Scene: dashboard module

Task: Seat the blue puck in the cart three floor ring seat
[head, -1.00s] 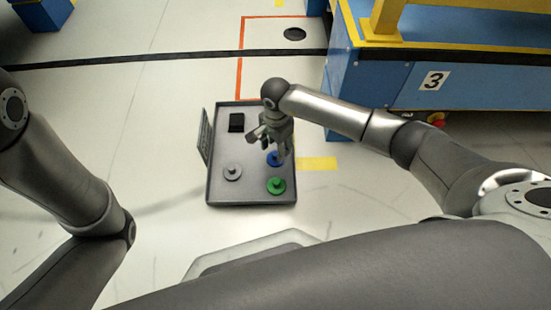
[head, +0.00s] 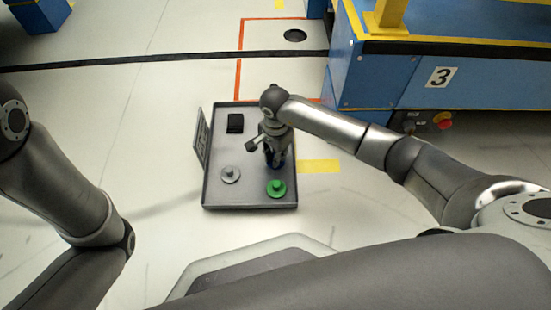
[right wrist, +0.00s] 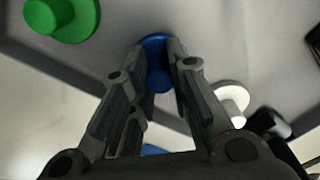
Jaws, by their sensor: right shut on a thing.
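The blue puck (right wrist: 157,62) shows between the fingers of my right gripper (right wrist: 160,75) in the right wrist view. The gripper is shut on it. In the head view my right gripper (head: 276,160) is low over the right side of the dark tray (head: 240,203) and hides the puck. I cannot tell whether the puck touches the tray. A dark round opening (head: 295,35), possibly the ring seat, lies in the floor inside the orange outline, left of the blue cart marked 3 (head: 400,75). My left gripper is out of view.
The green puck is close to my right gripper. A black strip (head: 150,58) crosses the floor. The floor left of the tray is clear.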

